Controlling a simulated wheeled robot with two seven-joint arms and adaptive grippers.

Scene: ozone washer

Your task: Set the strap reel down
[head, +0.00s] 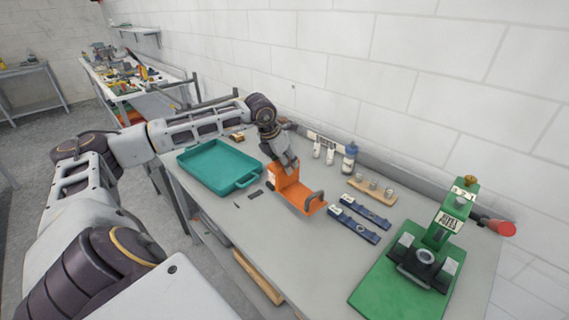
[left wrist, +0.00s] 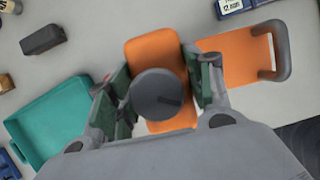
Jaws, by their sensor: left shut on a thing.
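The strap reel appears to be the orange body (head: 284,187) with a flat orange part and grey handle on its right, at the middle of the table. In the left wrist view its orange block (left wrist: 155,55) is between my left fingers, with a dark grey round piece (left wrist: 157,95) over it. The orange slab with the grey handle (left wrist: 240,58) extends to the right there. My left gripper (head: 285,168) is shut on the reel from above. I cannot tell whether the reel's underside touches the table. My right gripper is not in view.
A teal tray (head: 218,142) lies left of the reel. Two dark blue pieces (head: 353,224) lie to its right, and a wooden holder with small cups (head: 372,190) behind these. A blue bottle (head: 350,157) stands near the wall. A green press (head: 405,276) fills the right end.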

